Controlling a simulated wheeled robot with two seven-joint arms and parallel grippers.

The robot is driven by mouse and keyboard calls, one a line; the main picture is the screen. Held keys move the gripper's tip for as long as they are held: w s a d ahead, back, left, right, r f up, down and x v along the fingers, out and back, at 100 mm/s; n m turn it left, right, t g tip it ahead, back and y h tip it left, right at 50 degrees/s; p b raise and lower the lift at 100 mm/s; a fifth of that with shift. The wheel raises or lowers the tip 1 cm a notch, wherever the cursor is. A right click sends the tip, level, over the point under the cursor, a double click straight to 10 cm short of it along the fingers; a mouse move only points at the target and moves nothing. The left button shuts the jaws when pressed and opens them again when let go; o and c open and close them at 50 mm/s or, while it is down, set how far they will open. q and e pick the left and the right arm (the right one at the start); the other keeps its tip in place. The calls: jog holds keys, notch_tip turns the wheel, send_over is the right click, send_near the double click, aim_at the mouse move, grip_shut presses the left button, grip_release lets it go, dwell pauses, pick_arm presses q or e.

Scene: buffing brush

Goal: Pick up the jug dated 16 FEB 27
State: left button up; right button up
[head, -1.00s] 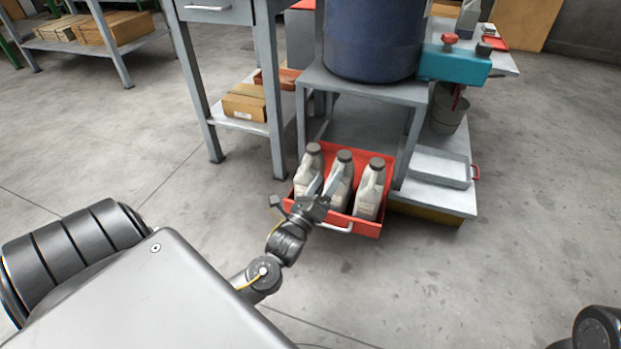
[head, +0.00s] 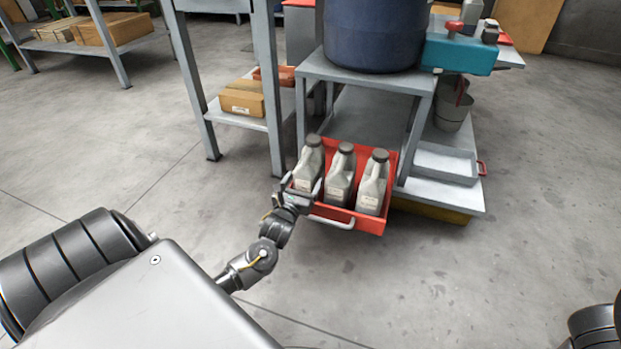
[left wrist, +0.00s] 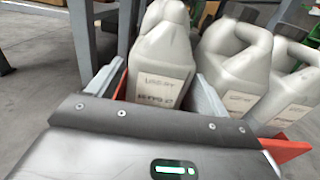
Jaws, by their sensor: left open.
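Three grey jugs with dark caps stand upright in a row in a red tray (head: 364,222): a left jug (head: 310,158), a middle jug (head: 340,178) and a right jug (head: 373,187). My left gripper (head: 302,186) is open at the left jug's near side. In the left wrist view, that jug (left wrist: 162,62) stands between the two spread fingers, its label facing me. The label's date is blurred; it seems to end in 27, but I cannot read it surely. The other jugs' labels are unreadable. Contact with the fingers cannot be told. My right gripper is out of view.
The tray, with a pale front handle (head: 332,222), sits at the front of a grey metal stand (head: 366,88) bearing a blue drum (head: 375,35). A grey table leg (head: 268,90) rises behind the tray's left side. The floor in front is clear.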

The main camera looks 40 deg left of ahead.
pick_arm(q)
jog(key=shift+b+x, duration=2.1)
jog(key=shift+b, duration=0.05)
jog(key=shift+w+a+r, duration=0.2)
jog(key=shift+w+r, duration=0.05)
jog(key=shift+w, duration=0.3)
jog(key=shift+c, duration=0.3)
jog(key=c, duration=1.1)
jog(key=shift+r, duration=0.15)
